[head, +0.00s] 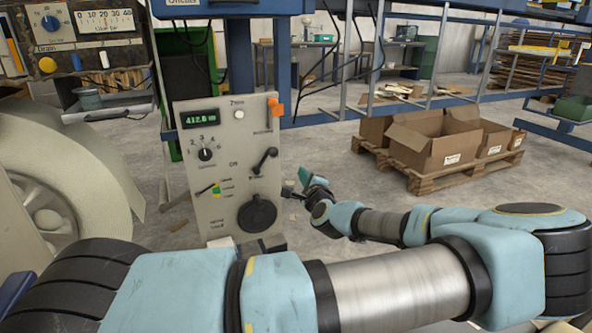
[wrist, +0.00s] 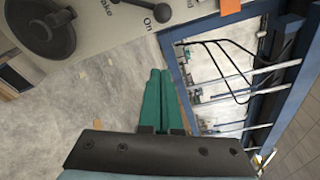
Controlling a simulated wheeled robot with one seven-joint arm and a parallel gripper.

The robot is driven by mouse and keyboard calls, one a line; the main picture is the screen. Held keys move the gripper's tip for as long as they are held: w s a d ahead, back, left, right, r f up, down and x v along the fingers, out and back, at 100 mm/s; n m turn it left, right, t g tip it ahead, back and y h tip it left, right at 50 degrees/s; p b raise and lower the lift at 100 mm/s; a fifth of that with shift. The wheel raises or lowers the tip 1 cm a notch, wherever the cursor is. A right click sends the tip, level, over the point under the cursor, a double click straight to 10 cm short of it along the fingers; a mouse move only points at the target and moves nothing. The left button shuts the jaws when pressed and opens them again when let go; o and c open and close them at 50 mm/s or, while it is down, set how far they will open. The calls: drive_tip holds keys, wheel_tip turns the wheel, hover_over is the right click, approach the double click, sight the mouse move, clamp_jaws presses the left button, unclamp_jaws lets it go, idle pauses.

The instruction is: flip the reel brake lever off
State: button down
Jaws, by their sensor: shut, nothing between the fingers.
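The reel brake lever (head: 265,160) is a short black lever with a round knob on the grey control panel (head: 215,140), tilted up to the right.
A large black round knob (head: 257,213) sits below the lever, and an orange handle (head: 275,105) above it. A big pale reel (head: 70,180) stands left of the panel. Blue frame posts (wrist: 178,75) stand near my fingers. Cardboard boxes (head: 430,150) on a pallet are behind.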

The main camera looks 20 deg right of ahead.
drive_tip(key=w+a, duration=0.3)
drive_tip(key=w, duration=0.6)
drive_tip(key=shift+w+a+r, duration=0.15)
drive_tip(key=shift+w+r, duration=0.2)
drive_tip(key=shift+r, duration=0.1)
drive_tip(key=shift+w+a, duration=0.1)
drive_tip(key=shift+a+r+n, duration=0.15)
drive_tip(key=shift+r+n, duration=0.1)
drive_tip(key=shift+n, duration=0.05)
